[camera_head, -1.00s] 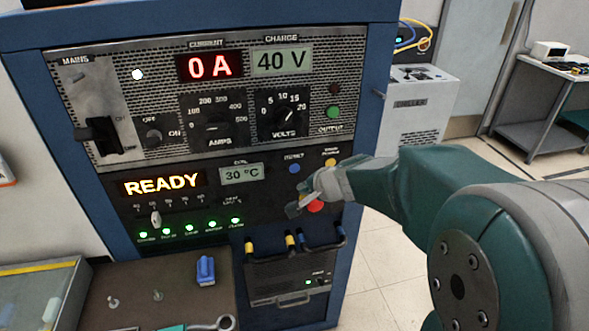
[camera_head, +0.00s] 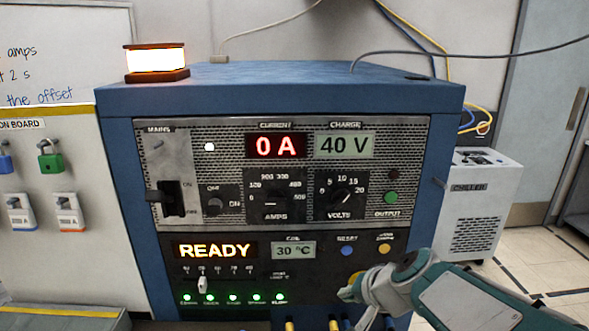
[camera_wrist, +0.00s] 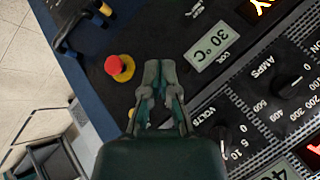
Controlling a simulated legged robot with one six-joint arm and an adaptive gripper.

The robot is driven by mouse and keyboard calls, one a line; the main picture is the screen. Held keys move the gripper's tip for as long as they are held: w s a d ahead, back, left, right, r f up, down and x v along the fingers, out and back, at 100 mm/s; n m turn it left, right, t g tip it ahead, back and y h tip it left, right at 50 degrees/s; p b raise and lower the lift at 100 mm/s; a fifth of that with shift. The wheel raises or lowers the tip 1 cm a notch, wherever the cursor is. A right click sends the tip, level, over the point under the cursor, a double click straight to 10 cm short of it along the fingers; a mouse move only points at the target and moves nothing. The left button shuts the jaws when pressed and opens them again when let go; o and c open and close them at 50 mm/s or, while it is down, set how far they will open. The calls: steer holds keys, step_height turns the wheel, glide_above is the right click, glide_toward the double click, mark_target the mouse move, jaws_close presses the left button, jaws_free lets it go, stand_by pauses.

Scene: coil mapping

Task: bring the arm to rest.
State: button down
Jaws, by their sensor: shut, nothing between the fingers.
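My arm (camera_head: 465,295) reaches in from the lower right in the head view. My gripper (camera_head: 362,290) is in front of the lower right part of the blue power cabinet (camera_head: 445,150), below the blue and yellow buttons. In the wrist view my gripper (camera_wrist: 160,68) is shut and empty, its fingertips together. They lie over the dark panel, between the red emergency button (camera_wrist: 114,65) and the coil temperature display (camera_wrist: 213,46). In the head view the gripper hides the red button. I cannot tell the exact gap between the fingertips and the panel.
The panel shows READY (camera_head: 214,251), 0 A (camera_head: 276,146) and 40 V (camera_head: 344,145), with a row of green lamps lit. An orange lamp (camera_head: 156,60) glows on top. A chiller (camera_head: 478,215) stands right of the cabinet, with open floor (camera_head: 530,265) beside it. Cables hang under the panel.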

steer(key=s+d+n+g+h, duration=0.1)
steer(key=s+n+h, duration=0.1)
steer(key=s, duration=0.6)
steer(key=s+d+n+h, duration=0.2)
steer(key=s+n, duration=0.2)
steer(key=s, duration=0.4)
steer(key=shift+s+d+r+g, duration=0.25)
steer(key=shift+d+r+g, duration=0.05)
steer(key=shift+r+g, duration=0.1)
stand_by(0.3)
